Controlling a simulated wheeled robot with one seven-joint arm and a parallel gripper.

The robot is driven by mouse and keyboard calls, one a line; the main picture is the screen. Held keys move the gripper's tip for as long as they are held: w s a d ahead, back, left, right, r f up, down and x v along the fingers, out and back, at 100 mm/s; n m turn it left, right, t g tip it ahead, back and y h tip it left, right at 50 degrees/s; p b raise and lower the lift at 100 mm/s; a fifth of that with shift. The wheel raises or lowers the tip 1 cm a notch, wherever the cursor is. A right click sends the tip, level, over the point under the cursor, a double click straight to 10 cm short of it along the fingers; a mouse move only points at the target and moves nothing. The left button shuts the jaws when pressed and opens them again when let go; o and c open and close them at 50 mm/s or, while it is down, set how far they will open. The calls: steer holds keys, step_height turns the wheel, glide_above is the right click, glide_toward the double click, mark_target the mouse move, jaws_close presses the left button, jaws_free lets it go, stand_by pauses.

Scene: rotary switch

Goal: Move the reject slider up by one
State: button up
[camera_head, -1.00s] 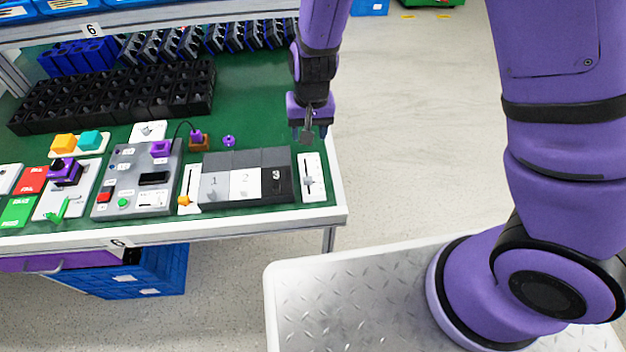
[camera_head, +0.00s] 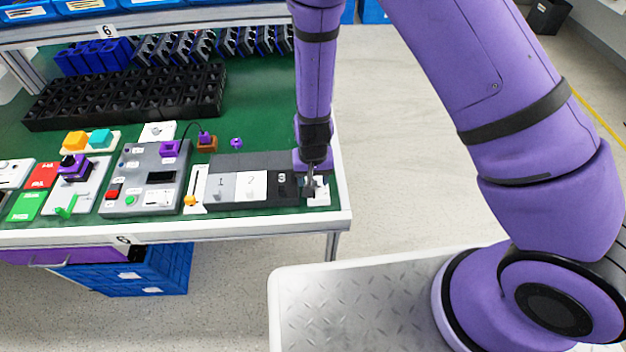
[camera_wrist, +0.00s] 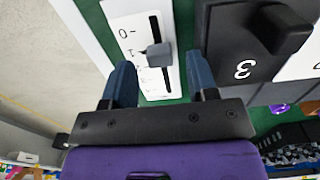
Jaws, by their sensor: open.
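A white slider panel (camera_head: 319,199) sits at the right end of the green bench, partly hidden by my gripper (camera_head: 311,188) in the head view. In the wrist view the panel (camera_wrist: 127,15) has a dark slot and upside-down marks, including a 0 and a 1. Its grey square knob (camera_wrist: 158,54) sits partway along the slot, beside the 1 mark. No reject label is readable. My gripper (camera_wrist: 161,82) is open over the panel, its blue fingers on either side of the knob with gaps showing. Contact with the panel cannot be told.
A block of numbered switches (camera_head: 250,186) stands close on the panel's left; a black switch handle (camera_wrist: 278,28) rises near one finger. Another slider with an orange knob (camera_head: 190,201) lies farther left. The bench edge is just right of the panel, with open floor beyond.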

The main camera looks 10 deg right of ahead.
steer(key=shift+f, duration=0.85)
jaws_close()
steer(key=shift+w, duration=1.3)
jaws_free()
step_height(320, 180, up, 11)
steer(key=shift+f, duration=0.1)
